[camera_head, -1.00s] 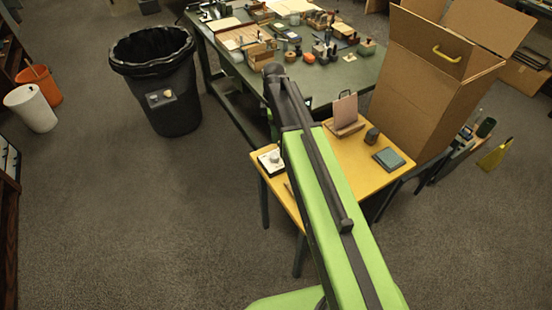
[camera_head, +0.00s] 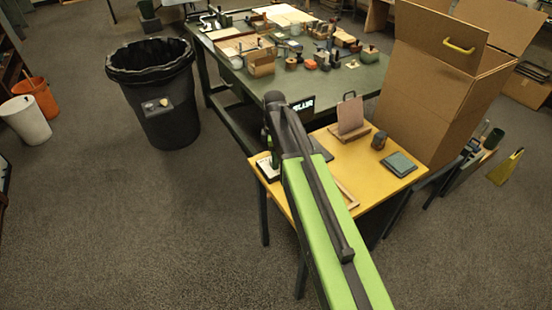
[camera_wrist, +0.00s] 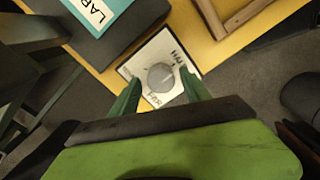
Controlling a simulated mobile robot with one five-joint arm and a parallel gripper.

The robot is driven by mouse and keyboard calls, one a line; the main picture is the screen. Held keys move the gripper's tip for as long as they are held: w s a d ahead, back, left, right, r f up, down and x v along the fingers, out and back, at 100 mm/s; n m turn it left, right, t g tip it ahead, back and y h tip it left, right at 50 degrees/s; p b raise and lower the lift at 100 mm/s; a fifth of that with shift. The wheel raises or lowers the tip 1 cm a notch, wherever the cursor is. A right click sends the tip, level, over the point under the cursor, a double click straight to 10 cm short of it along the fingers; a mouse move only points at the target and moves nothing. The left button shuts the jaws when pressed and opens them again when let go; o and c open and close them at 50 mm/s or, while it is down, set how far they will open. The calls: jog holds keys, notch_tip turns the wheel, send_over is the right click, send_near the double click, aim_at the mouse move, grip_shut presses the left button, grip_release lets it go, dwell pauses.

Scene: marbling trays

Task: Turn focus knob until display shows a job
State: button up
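The focus knob (camera_wrist: 161,77) is a round grey dial on a white plate (camera_wrist: 140,62) with dark lettering, on the yellow table. In the wrist view my gripper (camera_wrist: 159,80) is open, with one green finger on each side of the knob; contact cannot be told. In the head view the gripper end is mostly behind my arm, and only an edge of the white plate (camera_head: 263,166) shows. The display is a dark box (camera_wrist: 125,30) with a pale blue screen (camera_wrist: 98,14) partly reading "LAB". In the head view its lit lettering (camera_head: 303,105) is too small to read surely.
The yellow table (camera_head: 375,178) also holds an upright clipboard (camera_head: 350,115), a small dark jar (camera_head: 379,140), a teal pad (camera_head: 399,164) and a wooden frame (camera_head: 347,194). A cardboard box (camera_head: 425,105) stands behind right; a black bin (camera_head: 165,110) stands left.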

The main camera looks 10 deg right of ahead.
grip_shut()
jog(key=shift+d, duration=0.1)
